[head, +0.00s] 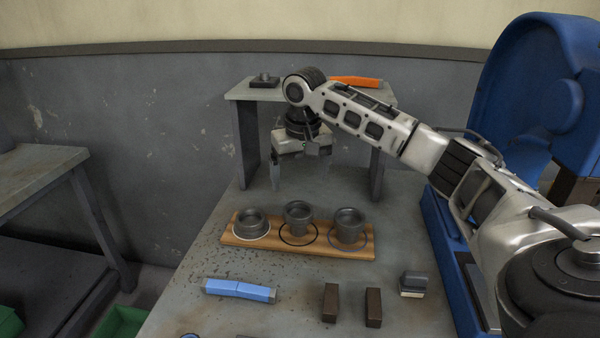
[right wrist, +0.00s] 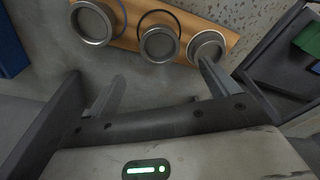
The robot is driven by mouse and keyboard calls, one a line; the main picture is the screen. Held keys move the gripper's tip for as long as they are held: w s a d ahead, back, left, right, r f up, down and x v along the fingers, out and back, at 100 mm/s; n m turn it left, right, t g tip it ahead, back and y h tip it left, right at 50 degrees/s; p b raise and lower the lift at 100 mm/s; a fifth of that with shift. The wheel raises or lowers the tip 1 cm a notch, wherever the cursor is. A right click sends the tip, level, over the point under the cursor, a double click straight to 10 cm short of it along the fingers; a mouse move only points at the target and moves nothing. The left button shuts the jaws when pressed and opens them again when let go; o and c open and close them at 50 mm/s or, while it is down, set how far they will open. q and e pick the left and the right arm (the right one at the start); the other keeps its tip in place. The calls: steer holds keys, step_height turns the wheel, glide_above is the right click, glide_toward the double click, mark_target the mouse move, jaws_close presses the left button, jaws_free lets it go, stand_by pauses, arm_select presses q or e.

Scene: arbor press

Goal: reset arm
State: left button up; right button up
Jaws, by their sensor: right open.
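My right arm reaches in from the right in the head view, past the blue press (head: 540,90). My right gripper (head: 298,183) points down, open and empty, behind the wooden board. In the right wrist view its two fingers (right wrist: 160,85) stand wide apart with nothing between them. The wooden board (head: 262,243) carries three grey metal cups: a left one (head: 251,222), a middle one (head: 298,214) and a right one (head: 349,224). The cups also show at the top of the right wrist view (right wrist: 158,44). My left gripper is not in view.
A raised grey shelf (head: 252,93) at the back holds an orange object (head: 355,81) and a small dark part (head: 264,80). In front lie a blue object (head: 240,290), two dark blocks (head: 330,302) (head: 373,307) and a dark stamp-like piece (head: 413,283). A side table (head: 40,170) stands left.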

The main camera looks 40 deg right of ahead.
mark_target(298, 214)
steer(key=shift+s+r, duration=0.1)
steer(key=shift+r, duration=0.35)
steer(key=f, duration=0.4)
steer(key=w+f, duration=0.1)
steer(key=f, duration=0.3)
steer(key=f+p, duration=0.1)
steer(key=f, duration=0.3)
steer(key=shift+w+d+f, duration=0.2)
steer(key=shift+f, duration=0.1)
step_height(298, 214, up, 3)
steer(key=shift+f, duration=0.15)
steer(key=shift+r, duration=0.6)
steer(key=shift+f, duration=0.1)
